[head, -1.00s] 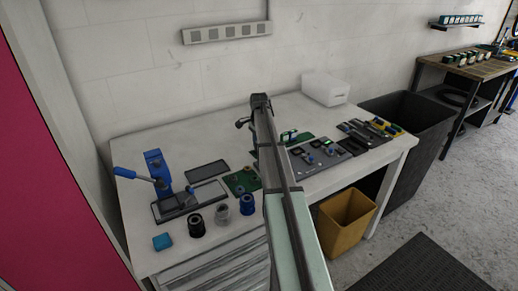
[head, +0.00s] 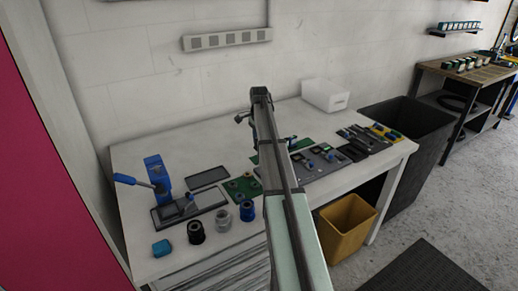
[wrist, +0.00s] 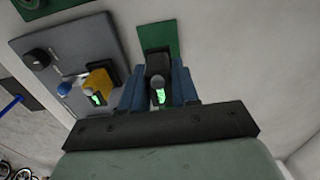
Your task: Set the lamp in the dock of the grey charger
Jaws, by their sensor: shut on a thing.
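My gripper (wrist: 158,90) shows in the wrist view with its two blue fingers shut on a dark lamp. The lamp (wrist: 158,68) has a round grey knob and a lit green face. Behind it lies a green mat (wrist: 160,37); I cannot tell whether the lamp touches it. The grey charger (wrist: 62,45) is to the left, carrying a black knob, a blue-handled part and a yellow unit (wrist: 98,82) with a green light. In the head view the charger (head: 300,174) lies right of my arm, which mostly hides my gripper and the held lamp.
A blue press (head: 155,170), a green board (head: 240,187) and several spools stand on the left of the white table (head: 130,156). A white box (head: 326,96) is at the back right. A yellow bin (head: 345,228) and dark bin (head: 408,140) stand beside the table.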

